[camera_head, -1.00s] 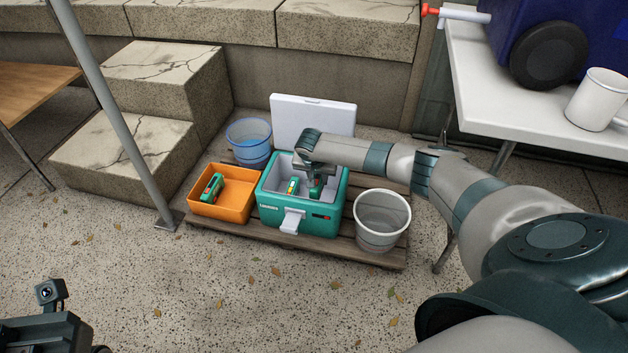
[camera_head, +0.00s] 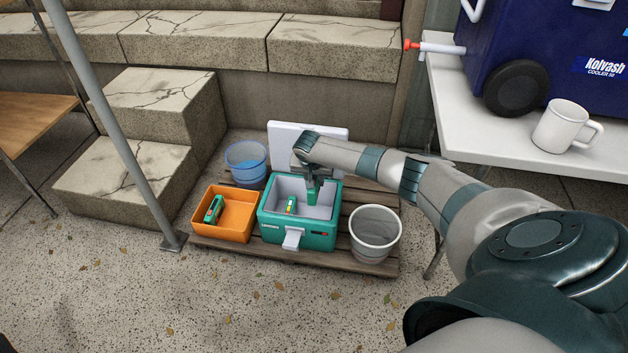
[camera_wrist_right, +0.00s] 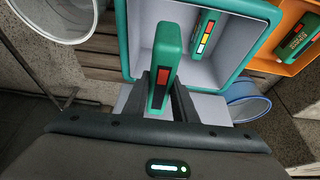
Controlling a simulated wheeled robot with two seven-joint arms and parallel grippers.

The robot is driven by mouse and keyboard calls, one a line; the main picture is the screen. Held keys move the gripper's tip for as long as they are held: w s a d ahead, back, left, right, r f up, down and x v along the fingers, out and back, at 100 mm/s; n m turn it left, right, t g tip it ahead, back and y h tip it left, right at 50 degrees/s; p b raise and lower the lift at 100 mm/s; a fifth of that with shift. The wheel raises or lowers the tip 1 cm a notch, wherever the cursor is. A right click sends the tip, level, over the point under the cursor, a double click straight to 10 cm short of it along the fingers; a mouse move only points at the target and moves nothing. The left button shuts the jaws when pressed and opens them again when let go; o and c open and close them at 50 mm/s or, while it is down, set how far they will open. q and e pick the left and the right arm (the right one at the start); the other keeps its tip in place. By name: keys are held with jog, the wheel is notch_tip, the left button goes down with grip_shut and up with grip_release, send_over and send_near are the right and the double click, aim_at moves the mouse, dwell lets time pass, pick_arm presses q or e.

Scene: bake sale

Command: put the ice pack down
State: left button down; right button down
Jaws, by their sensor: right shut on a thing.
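My right gripper (camera_head: 314,178) is shut on a green ice pack (camera_head: 312,194) and holds it upright over the right part of the teal cooler box (camera_head: 300,238). In the right wrist view, the held ice pack (camera_wrist_right: 167,45) stands between the fingers, with a dark and red label on its end. I cannot tell whether its lower end touches the cooler floor. A second green ice pack (camera_head: 291,205) with a coloured strip is inside the cooler, at its left. A third (camera_head: 215,209) lies in the orange bin (camera_head: 236,236). My left gripper is not in view.
The cooler's white lid (camera_head: 290,135) stands open behind it. A blue bucket (camera_head: 246,163) is at the back left and a whitish bucket (camera_head: 374,234) close on the right. All stand on a wooden pallet (camera_head: 345,262). A white table (camera_head: 470,130) is to the right.

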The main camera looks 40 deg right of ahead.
dwell(0.5)
jog(key=a+r+n+t+y, duration=0.1)
jog(key=a+r+n, duration=0.4)
jog(key=a+r, duration=1.45)
jog(key=s+a+r+n+y, duration=0.2)
jog(key=s+a+r+n, duration=0.2)
jog(key=s+a+r, duration=0.7)
jog(key=s+r, duration=0.1)
jog(key=s, duration=0.2)
jog(key=shift+s+a+n+t, duration=0.15)
jog(key=shift+n+t, duration=0.15)
jog(key=shift+n, duration=0.1)
